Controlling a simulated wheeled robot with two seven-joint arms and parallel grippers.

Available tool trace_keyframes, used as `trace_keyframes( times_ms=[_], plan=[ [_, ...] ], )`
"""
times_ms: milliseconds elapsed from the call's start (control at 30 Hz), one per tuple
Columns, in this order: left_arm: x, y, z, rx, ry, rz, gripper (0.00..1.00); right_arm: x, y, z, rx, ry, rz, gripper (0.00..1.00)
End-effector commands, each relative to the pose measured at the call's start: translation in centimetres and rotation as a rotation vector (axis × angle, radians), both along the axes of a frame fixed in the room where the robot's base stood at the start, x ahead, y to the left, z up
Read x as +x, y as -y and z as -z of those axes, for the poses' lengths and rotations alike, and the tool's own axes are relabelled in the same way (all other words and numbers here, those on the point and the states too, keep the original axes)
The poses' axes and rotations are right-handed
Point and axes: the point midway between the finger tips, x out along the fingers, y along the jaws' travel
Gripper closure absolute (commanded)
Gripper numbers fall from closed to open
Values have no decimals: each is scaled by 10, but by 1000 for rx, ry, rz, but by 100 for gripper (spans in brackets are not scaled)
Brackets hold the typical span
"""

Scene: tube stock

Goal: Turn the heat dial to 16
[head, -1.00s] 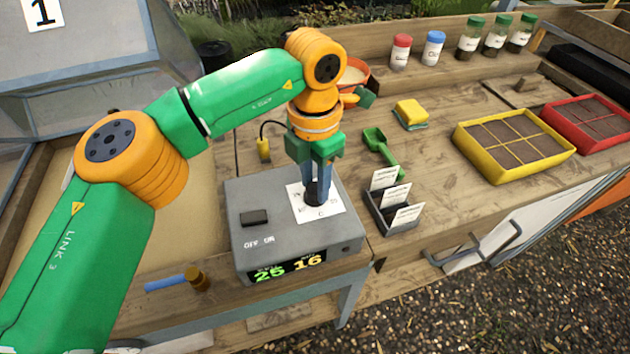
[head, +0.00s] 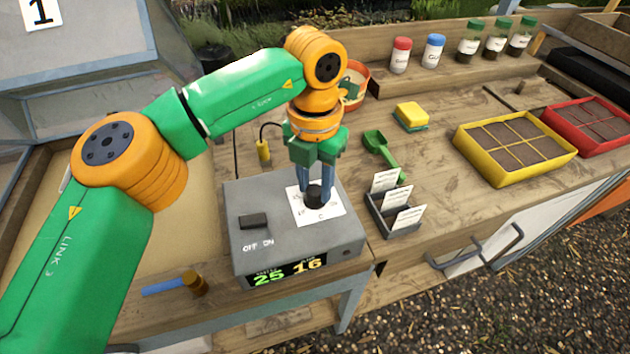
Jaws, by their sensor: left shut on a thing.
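The grey heat box (head: 300,235) stands on the wooden bench. Its black dial (head: 314,194) sits on a white scale card (head: 325,211); the scale marks are too small to read. My left gripper (head: 314,190) points down from above and is shut on the dial, hiding part of it. The display (head: 288,269) on the box's front shows a green 25 at left and a yellow 16 at right. A black switch (head: 253,221) with OFF and ON labels is left of the dial. My right gripper is not in view.
A label holder (head: 388,228), green scoop (head: 380,150) and sponge (head: 411,114) lie right of the box. Yellow (head: 515,150) and red (head: 590,125) trays are farther right. A blue-handled tool (head: 165,286) lies front left. Bottles stand on the back ledge.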

Motion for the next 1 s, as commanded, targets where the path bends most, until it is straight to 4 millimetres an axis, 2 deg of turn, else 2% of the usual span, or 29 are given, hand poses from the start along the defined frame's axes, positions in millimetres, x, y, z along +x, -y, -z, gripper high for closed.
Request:
trace_keyframes(
  times_ms=[167, 200, 300, 600, 667, 900, 1000],
  plan=[
    [-1, 0, 1, 2, -3, 2, 100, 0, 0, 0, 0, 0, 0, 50],
    [-1, 0, 1, 2, -3, 2, 56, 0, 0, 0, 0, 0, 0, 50],
    [-1, 0, 1, 2, -3, 2, 31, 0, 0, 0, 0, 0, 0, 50],
    [0, 0, -2, 0, 0, 1, 31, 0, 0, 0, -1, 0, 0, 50],
    [0, 1, -10, 0, 2, 1, 31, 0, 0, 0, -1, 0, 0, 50],
    [0, 1, -62, 1, 1, 1, 31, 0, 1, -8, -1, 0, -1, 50],
    [0, 0, -70, 0, -1, 2, 31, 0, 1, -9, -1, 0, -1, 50]
  ],
)
